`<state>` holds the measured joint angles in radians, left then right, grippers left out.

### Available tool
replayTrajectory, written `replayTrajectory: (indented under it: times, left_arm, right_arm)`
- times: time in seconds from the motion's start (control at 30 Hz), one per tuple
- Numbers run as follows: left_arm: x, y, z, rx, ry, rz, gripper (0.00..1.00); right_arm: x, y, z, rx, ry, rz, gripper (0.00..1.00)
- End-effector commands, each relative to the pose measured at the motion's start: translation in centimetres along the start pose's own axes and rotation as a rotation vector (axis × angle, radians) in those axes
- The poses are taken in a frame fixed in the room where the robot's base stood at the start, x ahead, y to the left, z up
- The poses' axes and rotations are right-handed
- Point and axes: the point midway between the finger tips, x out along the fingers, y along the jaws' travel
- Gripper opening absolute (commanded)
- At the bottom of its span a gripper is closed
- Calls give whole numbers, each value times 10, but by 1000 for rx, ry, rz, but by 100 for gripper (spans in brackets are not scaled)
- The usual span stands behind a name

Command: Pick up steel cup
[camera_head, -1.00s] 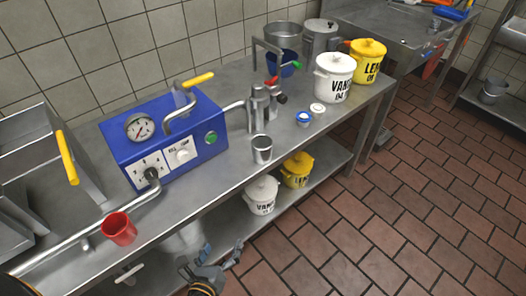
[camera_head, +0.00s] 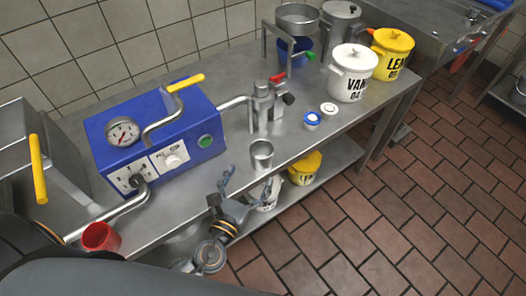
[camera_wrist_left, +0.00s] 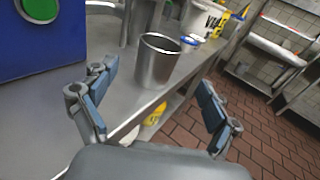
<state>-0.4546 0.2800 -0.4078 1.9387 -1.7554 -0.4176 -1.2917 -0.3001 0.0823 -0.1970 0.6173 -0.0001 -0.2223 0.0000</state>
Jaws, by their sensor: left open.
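The steel cup (camera_head: 261,157) stands upright near the front edge of the metal counter, in front of the steel tap fixture. In the left wrist view the steel cup (camera_wrist_left: 156,63) is upright and seems empty, just beyond and between my fingers. My left gripper (camera_head: 248,182) is open and empty at the counter's front edge, just short of the cup on its near left side. In the left wrist view my left gripper (camera_wrist_left: 157,80) has its blue-padded fingers spread wide, apart from the cup. My right gripper is not in view.
A blue machine (camera_head: 150,135) stands left of the cup, with a red cup (camera_head: 101,238) in front. Two small lidded jars (camera_head: 312,119) and a white pot (camera_head: 350,75) are at the right. White and yellow pots sit on the lower shelf (camera_head: 325,165).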

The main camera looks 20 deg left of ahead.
Motion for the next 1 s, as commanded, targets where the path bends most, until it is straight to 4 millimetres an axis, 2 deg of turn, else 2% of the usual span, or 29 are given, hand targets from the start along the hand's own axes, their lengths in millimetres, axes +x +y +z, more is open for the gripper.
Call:
replayTrajectory:
  times: [0.1,0.2,0.37,0.5,0.63,0.73,0.97,1.0]
  left_arm:
    - [23,0,2,-2,-1,1,88]
    - [34,0,1,-2,-1,1,88]
    - [43,0,1,-2,0,0,88]
    - [64,2,1,-2,-1,1,88]
    - [82,2,0,-3,-1,1,88]
    - [89,1,-1,-3,0,0,88]
    - [90,1,-2,-3,1,0,88]
    - [90,1,-2,-3,1,0,82]
  right_arm:
    - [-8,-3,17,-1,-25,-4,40]
    - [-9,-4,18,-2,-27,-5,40]
    - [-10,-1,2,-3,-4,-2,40]
    - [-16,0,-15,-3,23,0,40]
    - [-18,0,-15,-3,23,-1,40]
    - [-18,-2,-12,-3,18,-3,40]
    - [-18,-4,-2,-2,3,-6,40]
    - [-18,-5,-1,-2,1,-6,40]
